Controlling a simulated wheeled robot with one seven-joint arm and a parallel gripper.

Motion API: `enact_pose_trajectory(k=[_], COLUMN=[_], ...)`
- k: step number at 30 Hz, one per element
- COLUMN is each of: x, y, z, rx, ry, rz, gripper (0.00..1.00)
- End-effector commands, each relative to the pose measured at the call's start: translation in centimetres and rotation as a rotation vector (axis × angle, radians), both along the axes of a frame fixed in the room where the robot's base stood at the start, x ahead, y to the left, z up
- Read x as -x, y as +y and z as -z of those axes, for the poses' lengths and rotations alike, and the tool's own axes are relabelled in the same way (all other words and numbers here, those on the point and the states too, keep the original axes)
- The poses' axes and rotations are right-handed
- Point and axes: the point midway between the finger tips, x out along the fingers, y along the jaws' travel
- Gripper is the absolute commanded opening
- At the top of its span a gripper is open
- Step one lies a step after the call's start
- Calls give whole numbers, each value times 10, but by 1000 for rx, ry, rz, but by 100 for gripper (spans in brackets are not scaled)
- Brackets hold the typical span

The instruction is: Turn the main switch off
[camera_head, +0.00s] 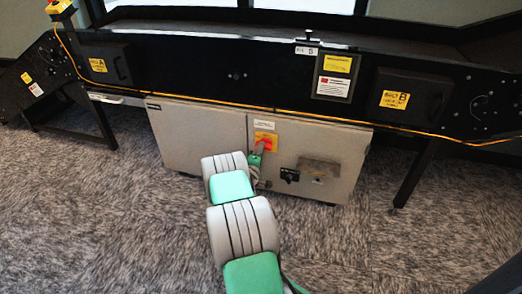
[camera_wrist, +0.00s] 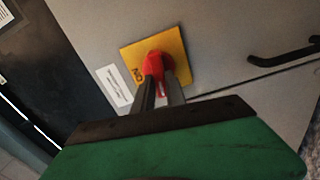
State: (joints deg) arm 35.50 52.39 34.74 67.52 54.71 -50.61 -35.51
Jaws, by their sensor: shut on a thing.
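The main switch is a red rotary handle (camera_wrist: 157,64) on a yellow square plate (camera_wrist: 181,42), mounted on the front of a grey cabinet. In the head view the yellow plate (camera_head: 272,137) shows near the top of the cabinet's right door, with the red handle partly hidden by my arm. My gripper (camera_wrist: 161,84) is shut on the red handle, one finger on each side of it. The fingers hide part of the handle. The plate carries the letters "ON" near its edge; the handle's exact setting is hard to tell.
The grey cabinet (camera_head: 190,135) stands under a black conveyor (camera_head: 200,65). A black door handle (camera_wrist: 285,50) is right of the switch in the wrist view. A small black control (camera_head: 289,175) and a metal plate (camera_head: 318,169) sit lower right. An orange cord runs along the conveyor.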

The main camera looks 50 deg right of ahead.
Motion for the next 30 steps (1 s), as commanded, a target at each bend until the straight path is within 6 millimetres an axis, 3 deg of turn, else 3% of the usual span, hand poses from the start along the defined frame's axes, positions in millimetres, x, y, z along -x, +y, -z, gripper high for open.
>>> enact_pose_trajectory(k=[9,24,25,30], x=[-2,-2,-2,-1], y=[1,1,1,0], z=[0,0,0,1], rx=[47,56,56,55], ry=[106,124,124,124], rz=[-3,-4,-4,-1], gripper=[0,0,17,31])
